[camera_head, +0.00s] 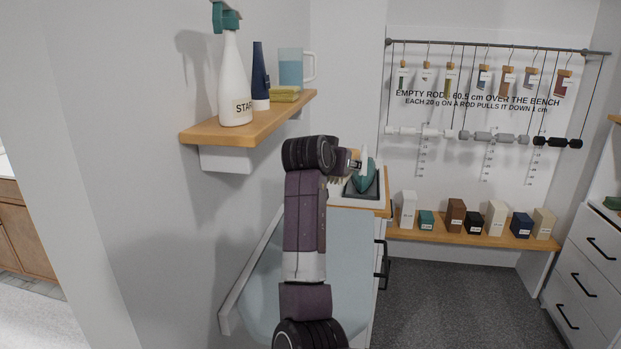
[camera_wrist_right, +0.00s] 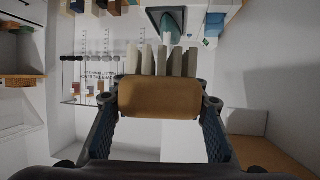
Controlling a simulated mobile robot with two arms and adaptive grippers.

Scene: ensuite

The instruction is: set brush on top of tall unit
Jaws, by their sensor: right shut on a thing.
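My right arm reaches up the middle of the head view. Its gripper (camera_head: 347,163) is partly hidden behind the wrist. In the right wrist view the gripper (camera_wrist_right: 160,101) is shut on the brush (camera_wrist_right: 160,97), a brown wooden block with several pale bristle tufts. In the head view only the brush's pale bristles (camera_head: 336,181) show clearly. My left gripper is out of view.
A teal iron (camera_head: 364,177) stands on a dark plate on that unit, close to my gripper. A wall shelf (camera_head: 247,127) with a spray bottle (camera_head: 233,80) is at left. A bench (camera_head: 456,236) with several blocks is behind; white drawers (camera_head: 587,262) stand right.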

